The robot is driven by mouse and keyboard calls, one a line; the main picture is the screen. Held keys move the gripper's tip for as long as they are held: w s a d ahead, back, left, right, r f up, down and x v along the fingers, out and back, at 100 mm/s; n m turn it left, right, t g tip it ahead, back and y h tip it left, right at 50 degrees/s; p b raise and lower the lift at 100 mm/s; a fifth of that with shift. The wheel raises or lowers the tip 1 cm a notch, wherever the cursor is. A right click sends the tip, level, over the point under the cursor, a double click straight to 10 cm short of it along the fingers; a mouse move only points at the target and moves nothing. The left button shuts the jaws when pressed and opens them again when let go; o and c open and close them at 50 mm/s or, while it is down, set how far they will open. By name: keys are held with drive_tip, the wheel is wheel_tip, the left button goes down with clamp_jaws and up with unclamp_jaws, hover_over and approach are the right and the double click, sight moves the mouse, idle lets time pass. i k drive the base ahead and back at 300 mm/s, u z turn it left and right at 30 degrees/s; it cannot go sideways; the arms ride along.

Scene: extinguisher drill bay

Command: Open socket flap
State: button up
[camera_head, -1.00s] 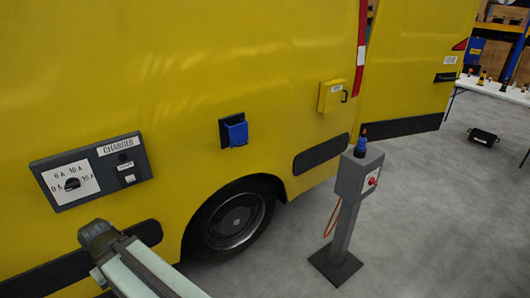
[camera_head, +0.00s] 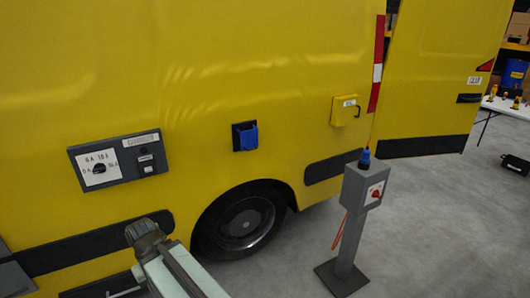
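The socket (camera_head: 245,136) is on the yellow van's side, in the middle of the camera_head view. It has a black backing plate, and its blue flap covers the front and looks closed. My gripper is not in view. Only a part of my arm, a grey joint and a pale link, shows at the bottom, below and left of the socket and apart from it.
A charger panel (camera_head: 120,160) with a dial is left of the socket. A yellow box (camera_head: 345,110) with a handle is to its right. A grey post (camera_head: 350,228) with a blue plug on top stands on the floor before the van. A white table (camera_head: 505,107) is at far right.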

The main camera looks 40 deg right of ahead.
sight(250, 139)
drive_tip(key=z, duration=0.45)
drive_tip(key=i, duration=1)
drive_tip(key=u, duration=0.05)
